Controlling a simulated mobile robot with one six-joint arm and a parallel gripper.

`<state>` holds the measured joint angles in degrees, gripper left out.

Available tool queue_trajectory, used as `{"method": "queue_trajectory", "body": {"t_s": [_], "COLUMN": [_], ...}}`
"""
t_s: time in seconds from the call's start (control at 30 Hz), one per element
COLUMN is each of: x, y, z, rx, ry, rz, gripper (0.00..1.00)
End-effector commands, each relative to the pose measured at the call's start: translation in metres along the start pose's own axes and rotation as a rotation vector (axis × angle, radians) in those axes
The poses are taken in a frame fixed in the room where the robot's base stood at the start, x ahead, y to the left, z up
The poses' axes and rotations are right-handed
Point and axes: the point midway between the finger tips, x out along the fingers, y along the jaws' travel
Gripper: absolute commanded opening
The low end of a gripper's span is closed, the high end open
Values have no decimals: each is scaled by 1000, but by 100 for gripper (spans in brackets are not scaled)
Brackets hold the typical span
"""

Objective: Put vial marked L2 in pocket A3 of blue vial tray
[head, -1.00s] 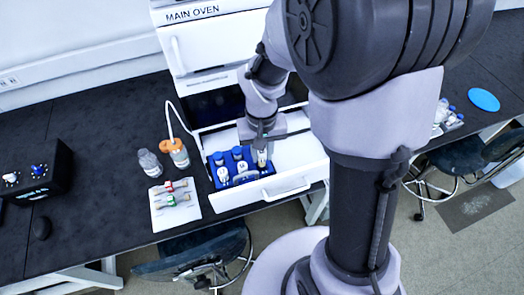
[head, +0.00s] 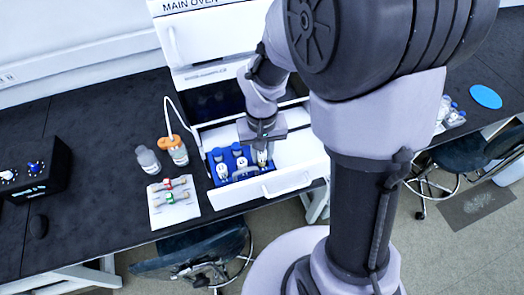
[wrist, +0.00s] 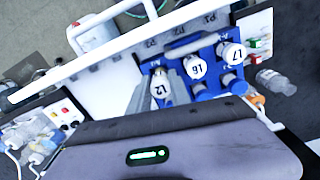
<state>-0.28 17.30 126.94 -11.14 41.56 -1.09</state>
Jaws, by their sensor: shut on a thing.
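The vial marked L2 (wrist: 161,91) is between the fingers of my gripper (wrist: 160,80) in the wrist view, its label facing the camera. My gripper (head: 263,148) is shut on it at the right end of the blue vial tray (head: 213,156). The tray (wrist: 210,52) also holds vials marked L6 (wrist: 195,68) and L7 (wrist: 232,52), standing in a row with L2. The fingers and vial hide the pocket under L2, so I cannot tell whether its base is seated.
The tray sits inside the open white drawer (head: 290,184) below the main oven (head: 210,35). The drawer's right part looks clear.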

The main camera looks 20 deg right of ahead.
Motion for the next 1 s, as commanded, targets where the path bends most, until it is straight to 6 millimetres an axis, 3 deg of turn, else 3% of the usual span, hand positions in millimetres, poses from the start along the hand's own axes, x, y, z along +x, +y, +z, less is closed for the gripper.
{"method": "queue_trajectory", "body": {"t_s": [0.87,0.9,1.0], "x": [16,16,16], "y": [0,0,0], "z": [0,0,0], "rx": [0,0,0], "ry": [0,0,0], "rz": [0,0,0], "gripper": [0,28,48]}}
